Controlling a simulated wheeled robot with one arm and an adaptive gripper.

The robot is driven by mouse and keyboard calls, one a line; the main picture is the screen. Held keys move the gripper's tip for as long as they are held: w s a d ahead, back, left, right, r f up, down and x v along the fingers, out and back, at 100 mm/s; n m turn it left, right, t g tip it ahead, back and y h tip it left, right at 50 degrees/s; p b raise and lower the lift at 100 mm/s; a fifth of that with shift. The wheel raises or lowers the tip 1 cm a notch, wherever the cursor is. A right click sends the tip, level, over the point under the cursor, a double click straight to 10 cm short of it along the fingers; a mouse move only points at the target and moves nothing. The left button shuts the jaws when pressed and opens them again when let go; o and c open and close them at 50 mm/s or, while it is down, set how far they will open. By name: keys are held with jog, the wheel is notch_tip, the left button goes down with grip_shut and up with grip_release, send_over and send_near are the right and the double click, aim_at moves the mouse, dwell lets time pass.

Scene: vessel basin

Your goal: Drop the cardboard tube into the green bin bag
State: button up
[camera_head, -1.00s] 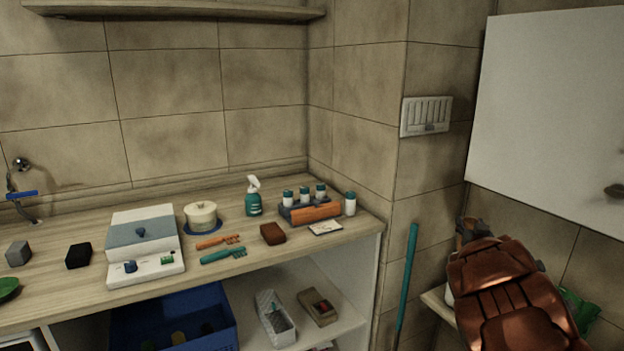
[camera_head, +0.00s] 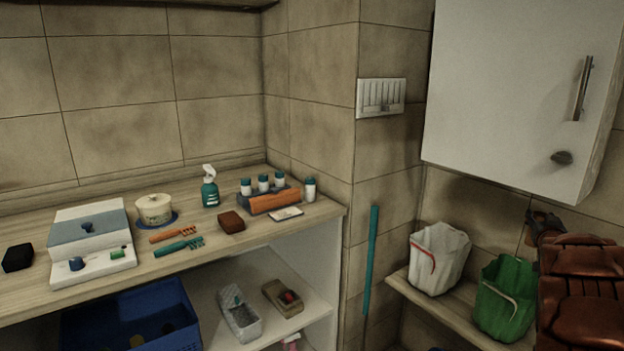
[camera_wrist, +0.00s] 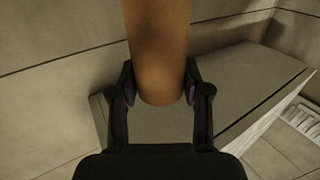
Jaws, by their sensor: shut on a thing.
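My gripper (camera_wrist: 160,88) is shut on the cardboard tube (camera_wrist: 160,45), a plain brown cylinder between its two fingers in the wrist view. The tube's rounded near end is toward my palm and its far end runs out of the top of that picture. In the head view my gripper (camera_head: 543,224) is at the right, and I cannot make out the tube there. The green bin bag (camera_head: 505,300) stands open on a low wooden ledge, below and left of my gripper, partly beside my arm.
A white bag (camera_head: 438,258) stands left of the green one on the ledge (camera_head: 435,308). A white wall cabinet (camera_head: 520,90) hangs above. A teal pole (camera_head: 371,260) leans at the wall. The counter (camera_head: 110,208) at left holds bottles, brushes and boxes; a blue crate (camera_head: 135,320) is below.

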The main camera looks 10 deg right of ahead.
notch_tip(320, 180, down, 6)
jog(key=b, duration=0.4)
dwell(0.3)
jog(key=o, duration=0.8)
jog(key=shift+s, duration=0.2)
jog(key=shift+v, duration=5.8)
